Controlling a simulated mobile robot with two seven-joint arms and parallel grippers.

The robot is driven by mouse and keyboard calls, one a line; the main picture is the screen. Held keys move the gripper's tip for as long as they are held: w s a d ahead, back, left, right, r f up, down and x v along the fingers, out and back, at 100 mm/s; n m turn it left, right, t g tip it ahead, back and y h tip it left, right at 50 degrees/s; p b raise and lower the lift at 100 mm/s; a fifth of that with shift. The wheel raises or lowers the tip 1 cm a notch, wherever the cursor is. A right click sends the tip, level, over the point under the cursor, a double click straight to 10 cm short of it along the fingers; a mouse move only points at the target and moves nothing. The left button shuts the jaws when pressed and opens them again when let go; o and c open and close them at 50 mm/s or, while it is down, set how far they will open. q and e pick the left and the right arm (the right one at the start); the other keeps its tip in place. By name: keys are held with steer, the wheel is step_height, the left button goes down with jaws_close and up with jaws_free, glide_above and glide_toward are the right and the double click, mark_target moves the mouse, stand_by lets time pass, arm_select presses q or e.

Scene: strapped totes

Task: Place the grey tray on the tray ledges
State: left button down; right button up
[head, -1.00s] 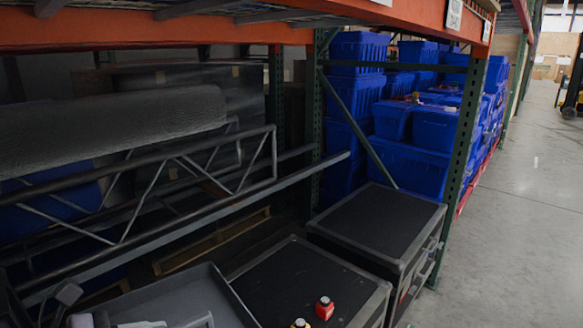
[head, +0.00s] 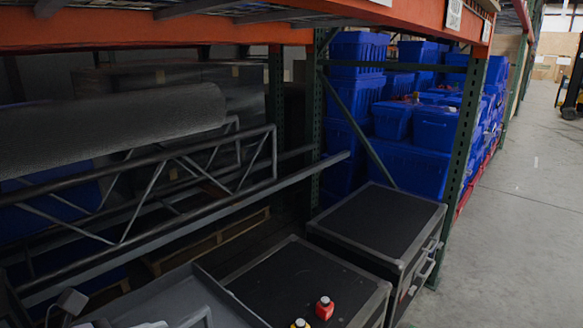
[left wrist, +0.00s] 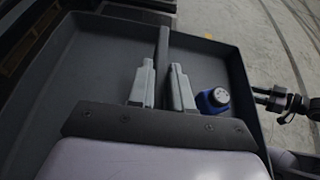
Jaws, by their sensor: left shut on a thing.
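The grey tray (head: 185,290) is at the bottom left of the head view, cut off by the lower edge. In the left wrist view the tray (left wrist: 95,70) fills most of the picture, with a dark bar across its middle. My left gripper (left wrist: 163,85) is shut on this bar, one finger on each side. A long dark rail (head: 200,222) and a trussed metal frame run behind the tray; I cannot tell which parts are the tray ledges. My right gripper does not show.
Two black cases stand right of the tray, a nearer one (head: 285,275) and a farther one (head: 380,222). Blue totes (head: 415,170) fill the rack behind.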

arm_select(q)
steer(key=shift+a+r+m+g+h, duration=0.1)
steer(key=shift+a+m+g+h, duration=0.05)
steer(key=shift+m+g+h, duration=0.5)
steer(key=shift+s+a+r+m+g+h, duration=0.1)
steer(key=shift+a+r+m+g+h, duration=0.15)
steer(key=shift+m+g+h, duration=0.3)
steer(key=shift+d, duration=0.1)
steer(key=s+d+r+m+g+h, duration=0.1)
steer(key=d+r+m+g, duration=0.25)
steer(key=d, duration=0.35)
steer(key=s+d+r+m+g+h, duration=0.1)
steer(key=d+r+m+g+h, duration=0.15)
steer(key=d+m+g, duration=0.4)
steer(key=w+d+f+m+g+y, duration=0.1)
steer(key=d+f+m+g+y, duration=0.1)
steer(key=d+f+g, duration=0.1)
steer(key=shift+w+d+f+m+g, duration=0.3)
steer(key=shift+d+f, duration=0.3)
steer(key=shift+d, duration=0.6)
steer(key=shift+a+r, duration=0.1)
